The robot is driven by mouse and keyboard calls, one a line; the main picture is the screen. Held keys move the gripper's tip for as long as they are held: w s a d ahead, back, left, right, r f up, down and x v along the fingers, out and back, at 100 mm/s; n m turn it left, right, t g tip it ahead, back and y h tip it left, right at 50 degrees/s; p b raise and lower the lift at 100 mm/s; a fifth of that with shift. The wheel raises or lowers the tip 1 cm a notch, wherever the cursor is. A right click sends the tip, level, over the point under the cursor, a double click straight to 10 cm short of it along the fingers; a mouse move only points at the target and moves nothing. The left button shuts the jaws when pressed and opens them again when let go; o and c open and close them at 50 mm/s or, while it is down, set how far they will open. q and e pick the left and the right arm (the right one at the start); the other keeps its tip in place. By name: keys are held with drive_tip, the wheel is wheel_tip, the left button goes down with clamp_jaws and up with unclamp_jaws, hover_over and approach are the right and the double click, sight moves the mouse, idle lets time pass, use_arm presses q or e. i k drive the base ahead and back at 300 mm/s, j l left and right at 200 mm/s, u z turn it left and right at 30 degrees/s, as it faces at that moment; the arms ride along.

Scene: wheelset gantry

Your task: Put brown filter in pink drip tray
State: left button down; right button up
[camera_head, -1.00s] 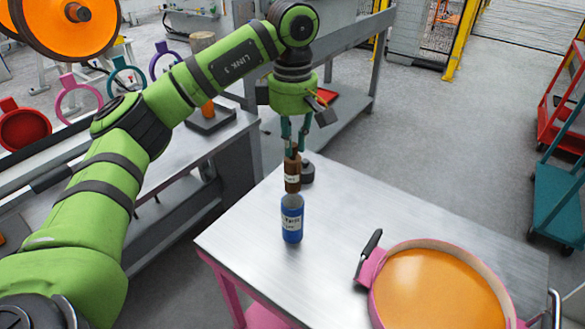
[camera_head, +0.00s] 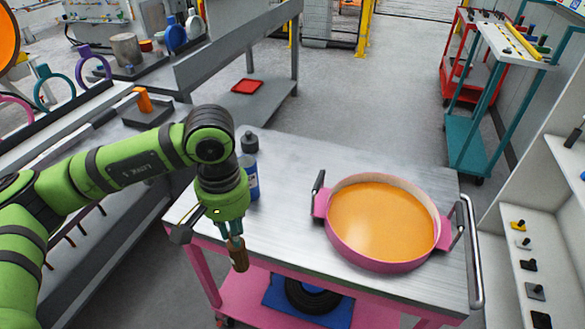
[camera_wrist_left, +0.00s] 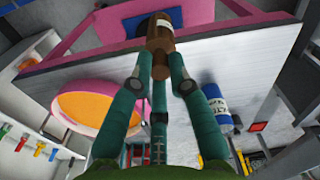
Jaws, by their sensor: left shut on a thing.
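The brown filter (camera_head: 238,257) is a small brown cylinder with a pale label, held tilted in my left gripper (camera_head: 235,239). In the head view it overlaps the front edge of the metal-topped table, left of the tray. In the left wrist view the fingers of my left gripper (camera_wrist_left: 159,62) close on the brown filter (camera_wrist_left: 160,32). The pink drip tray (camera_head: 375,259), round with an orange inside, rests on the table to the right, apart from the filter. The drip tray also shows in the left wrist view (camera_wrist_left: 88,110). My right gripper is out of view.
A blue labelled bottle (camera_head: 252,176) stands on the table behind my left gripper, partly hidden by it. A dark-topped item (camera_head: 249,142) stands behind the bottle. The tabletop between bottle and tray is clear. A metal rail (camera_head: 474,250) runs along the table's right end.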

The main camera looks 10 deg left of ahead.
sight(375, 240)
drive_tip(key=z, duration=1.1)
drive_tip(key=j+z, duration=0.4)
drive_tip(key=k+j+z, duration=0.15)
drive_tip(key=j+z, duration=0.25)
